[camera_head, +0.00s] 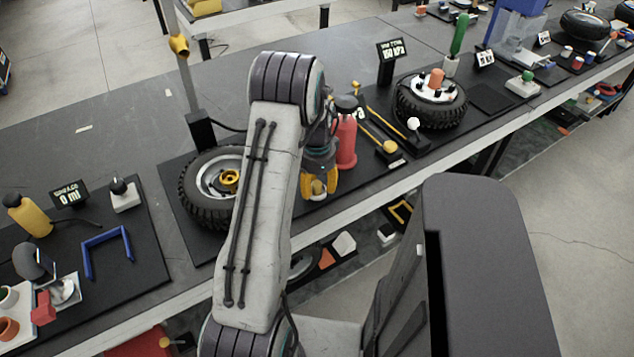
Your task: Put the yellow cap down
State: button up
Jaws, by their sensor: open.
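My gripper (319,186) hangs beyond my grey arm, over the front edge of the black mat between the left wheel and the red bottle. Its yellow fingers are open. A small yellow piece, which looks like the yellow cap (318,188), shows low between the fingertips. I cannot tell whether it touches the fingers or rests on the mat. The wheel (192,205) lies left of my arm, with a yellow ring (229,180) at its hub. My arm hides part of the wheel.
A red bottle (347,143) with a dark top stands just right of my gripper. A yellow-headed tool (389,146) and a second wheel (432,108) are farther right. Blue U-shaped bracket (107,252) and yellow bottle (28,217) are at left. The bench's front edge is close.

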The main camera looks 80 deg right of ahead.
aim_at(317, 182)
jog(key=shift+r+p, duration=0.35)
jog(key=shift+r, duration=0.05)
notch_tip(317, 182, up, 9)
jog(key=shift+r+b, duration=0.15)
jog(key=shift+b, duration=0.15)
jog(key=w+a+r+n+b, duration=0.1)
jog(key=w+a+r+n, duration=0.3)
jog(key=w, duration=0.4)
jog(key=w+a+r+n, duration=0.4)
jog(key=w, duration=0.4)
jog(key=w+a+r+n+t+h, duration=0.1)
jog(key=w+a+r+n, duration=0.1)
jog(key=w+a+n, duration=0.3)
jog(key=w+a+r+n, duration=0.2)
jog(key=w+a, duration=0.2)
jog(key=a, duration=0.4)
jog(key=s+a+n+t, duration=0.1)
jog(key=s+a+n, duration=0.1)
jog(key=a+n, duration=0.6)
jog(key=s+a+f+n+t+y, duration=0.1)
jog(key=a+n, duration=0.7)
jog(key=a, duration=0.8)
jog(key=shift+s+a+f, duration=0.15)
jog(key=shift+s+a, duration=0.1)
jog(key=shift+s, duration=0.55)
